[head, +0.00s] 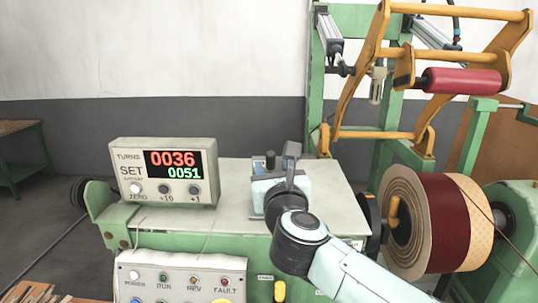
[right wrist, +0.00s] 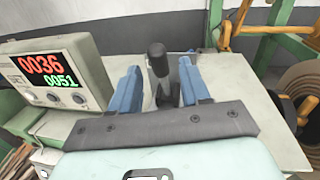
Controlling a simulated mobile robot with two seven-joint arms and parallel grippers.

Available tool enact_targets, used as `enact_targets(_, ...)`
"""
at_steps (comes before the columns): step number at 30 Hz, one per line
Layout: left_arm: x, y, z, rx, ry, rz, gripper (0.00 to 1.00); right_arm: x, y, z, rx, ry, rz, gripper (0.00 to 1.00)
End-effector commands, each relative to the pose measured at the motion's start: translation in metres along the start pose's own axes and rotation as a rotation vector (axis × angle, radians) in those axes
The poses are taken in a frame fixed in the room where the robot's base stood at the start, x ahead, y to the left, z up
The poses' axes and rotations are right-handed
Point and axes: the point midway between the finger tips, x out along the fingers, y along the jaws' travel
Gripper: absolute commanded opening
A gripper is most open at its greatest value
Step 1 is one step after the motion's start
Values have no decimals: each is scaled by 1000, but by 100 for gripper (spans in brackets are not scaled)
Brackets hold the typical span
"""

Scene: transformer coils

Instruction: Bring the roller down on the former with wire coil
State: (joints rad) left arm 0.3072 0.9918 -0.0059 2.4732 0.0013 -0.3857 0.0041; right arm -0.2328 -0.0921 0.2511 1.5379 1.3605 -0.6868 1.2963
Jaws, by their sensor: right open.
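The red roller (head: 462,81) sits high on its orange swing frame (head: 372,60), raised well above the former and apart from it. The former (head: 402,225), a tan flanged drum, carries a coil of dark red wire (head: 450,222) at the right. My right gripper (head: 272,172) is over the bench top beside the display box. Its blue fingers (right wrist: 160,88) are spread apart. A dark lever with a rounded black knob (right wrist: 156,52) stands between them in the right wrist view, with gaps on both sides. The knob also shows in the head view (head: 270,154). My left gripper is out of view.
A display box (head: 165,170) reading 0036 over 0051 stands on the bench top (head: 235,225), left of my right gripper. A button panel (head: 180,282) is at the front. A green post frame (head: 318,100) with cylinders rises behind. The bench top has bare room around the lever.

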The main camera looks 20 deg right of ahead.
Motion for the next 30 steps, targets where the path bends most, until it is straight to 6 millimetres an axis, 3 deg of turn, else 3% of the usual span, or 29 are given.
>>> enact_targets(3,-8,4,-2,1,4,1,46,23,0,2,-1,0,-1,46)
enact_targets(9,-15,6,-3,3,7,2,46,46,0,2,0,-1,1,46)
enact_targets(20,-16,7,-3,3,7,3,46,52,0,0,0,-1,0,46)
enact_targets(21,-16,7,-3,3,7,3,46,52,0,0,-1,-1,0,43)
enact_targets(25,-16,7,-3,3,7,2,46,52,0,0,-1,-1,0,1)
enact_targets(30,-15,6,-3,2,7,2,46,52,0,0,-1,-2,0,0)
